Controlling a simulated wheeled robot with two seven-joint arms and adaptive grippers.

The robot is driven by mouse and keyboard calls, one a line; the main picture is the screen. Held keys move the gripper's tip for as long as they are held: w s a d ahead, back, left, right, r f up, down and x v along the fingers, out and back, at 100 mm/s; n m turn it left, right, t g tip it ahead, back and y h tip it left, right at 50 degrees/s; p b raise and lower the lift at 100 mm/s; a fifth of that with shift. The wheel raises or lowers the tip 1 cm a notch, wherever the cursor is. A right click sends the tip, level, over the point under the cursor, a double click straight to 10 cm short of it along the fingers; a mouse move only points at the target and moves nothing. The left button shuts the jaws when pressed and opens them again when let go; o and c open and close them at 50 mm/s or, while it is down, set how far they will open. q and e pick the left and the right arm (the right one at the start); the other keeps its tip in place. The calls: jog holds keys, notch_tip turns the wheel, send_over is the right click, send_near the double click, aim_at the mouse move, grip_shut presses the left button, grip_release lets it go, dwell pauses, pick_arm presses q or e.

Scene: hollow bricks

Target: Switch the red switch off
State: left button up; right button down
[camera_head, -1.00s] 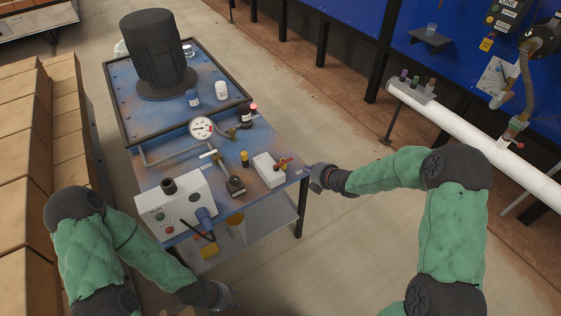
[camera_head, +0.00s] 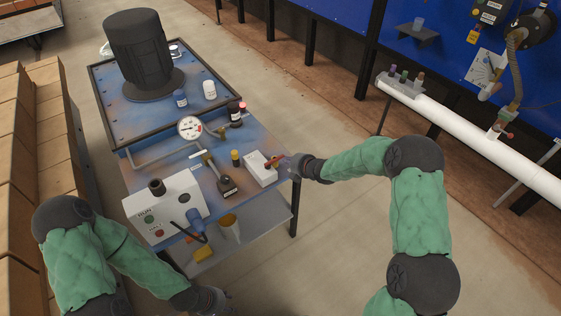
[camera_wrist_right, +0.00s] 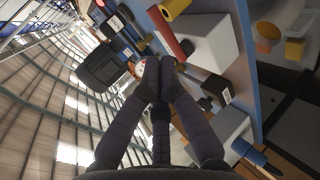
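The red switch is a red lever (camera_head: 273,161) on a white box (camera_head: 260,172) at the right edge of the blue workbench. In the right wrist view the lever (camera_wrist_right: 170,32) stands out from the white box (camera_wrist_right: 210,42). My right gripper (camera_head: 287,165) is beside the lever on its right in the head view. In the right wrist view its fingertips (camera_wrist_right: 160,84) come together with nothing visible between them, close below the lever. Contact with the lever cannot be told. My left gripper (camera_head: 216,299) hangs low in front of the bench, its fingers too small to read.
A white control box (camera_head: 165,207) with green and red buttons stands on the bench's near left. The floor right of the bench is clear.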

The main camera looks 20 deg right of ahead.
aim_at(274, 161)
jog(key=b+x, duration=0.1)
jog(key=x, duration=0.5)
jog(key=shift+b, duration=0.4)
pick_arm(q)
notch_tip(274, 161, down, 2)
jog(key=shift+f, duration=0.1)
pick_arm(e)
jog(key=shift+d, duration=0.1)
